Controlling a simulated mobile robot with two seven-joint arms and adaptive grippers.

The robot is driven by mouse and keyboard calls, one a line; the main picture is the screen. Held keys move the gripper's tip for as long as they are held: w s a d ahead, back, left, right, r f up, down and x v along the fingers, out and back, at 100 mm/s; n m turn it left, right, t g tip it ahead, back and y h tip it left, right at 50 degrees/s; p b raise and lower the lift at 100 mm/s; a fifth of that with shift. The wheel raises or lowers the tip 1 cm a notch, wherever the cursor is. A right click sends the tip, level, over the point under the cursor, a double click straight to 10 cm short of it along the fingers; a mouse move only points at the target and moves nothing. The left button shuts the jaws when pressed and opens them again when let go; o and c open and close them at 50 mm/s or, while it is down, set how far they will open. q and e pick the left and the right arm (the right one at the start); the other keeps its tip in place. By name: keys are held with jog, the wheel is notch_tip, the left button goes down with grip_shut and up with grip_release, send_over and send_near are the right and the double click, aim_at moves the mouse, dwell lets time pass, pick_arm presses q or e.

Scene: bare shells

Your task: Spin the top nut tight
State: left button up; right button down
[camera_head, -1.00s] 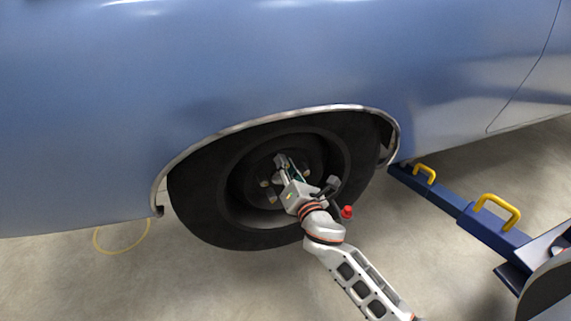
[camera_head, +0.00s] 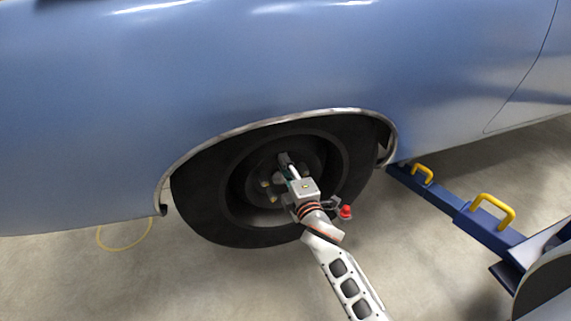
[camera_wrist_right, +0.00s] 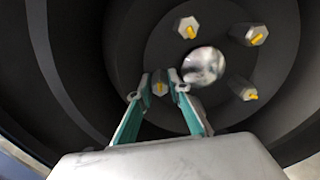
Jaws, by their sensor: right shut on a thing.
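The wheel (camera_head: 200,202) sits in the wheel arch of a blue car, with a dark rim and lug nuts around its hub. My right gripper (camera_head: 285,160) reaches to the upper part of the hub. In the right wrist view its teal fingers (camera_wrist_right: 160,86) are shut on the top nut (camera_wrist_right: 159,88), a grey hex with a yellow centre. Other nuts (camera_wrist_right: 188,27) (camera_wrist_right: 249,35) (camera_wrist_right: 243,90) stand apart from the fingers, around a shiny round hub cap (camera_wrist_right: 203,66). In the head view the fingers hide the top nut. My left gripper is not in view.
The blue car body (camera_head: 250,60) hangs over the wheel, and the arch lip (camera_head: 270,118) curves close above it. A blue lift arm (camera_head: 460,212) with yellow handles lies at the right. A yellow hose (camera_head: 125,247) lies on the floor at the left.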

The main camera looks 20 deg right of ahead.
jog(key=shift+r+m+p, duration=0.1)
jog(key=shift+m+p, duration=0.25)
jog(key=shift+m, duration=0.65)
jog(key=shift+m+p, duration=0.4)
jog(key=shift+m, duration=0.5)
jog(key=m+p, duration=0.2)
jog(key=m, duration=0.2)
jog(key=shift+m, duration=0.3)
jog(key=m+p, duration=0.3)
jog(key=m, duration=0.2)
jog(key=shift+p, duration=0.4)
jog(key=shift+m, duration=0.3)
jog(key=shift+m+p, duration=0.7)
jog(key=shift+m, duration=0.2)
jog(key=c, duration=1.9)
grip_release()
